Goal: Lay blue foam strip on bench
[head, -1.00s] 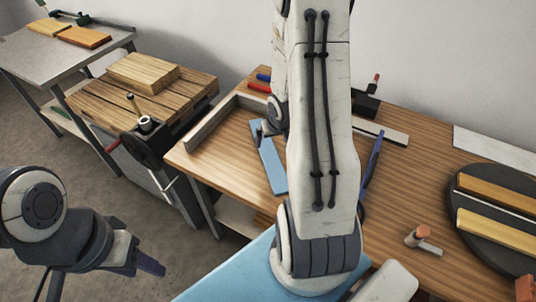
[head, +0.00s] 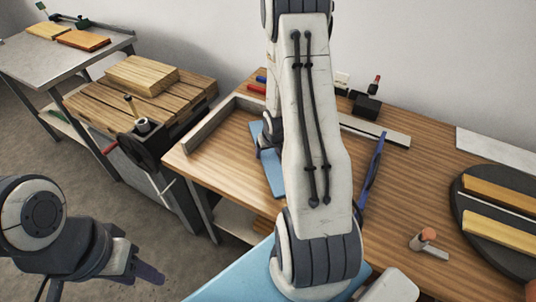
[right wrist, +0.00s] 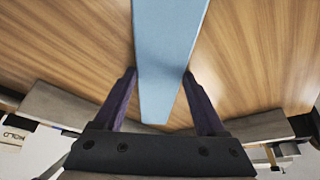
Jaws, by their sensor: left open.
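The blue foam strip (head: 273,178) lies on the wooden bench (head: 225,160), left of my right arm. In the right wrist view the strip (right wrist: 168,45) runs between my right gripper's (right wrist: 160,75) two purple fingers, one along each edge. Whether they press on it cannot be told. In the head view the right gripper (head: 266,143) is at the strip's far part and partly hidden by my arm. My left gripper (head: 148,273) is open and empty at the lower left, over the floor and away from the bench.
A raised grey ledge (head: 205,127) borders the bench's left side. Right of my arm are a dark blue long tool (head: 371,170), an orange-topped peg (head: 428,236) and a round dark tray (head: 510,243) with strips. A vise bench (head: 140,95) stands left. Bare wood shows around the strip.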

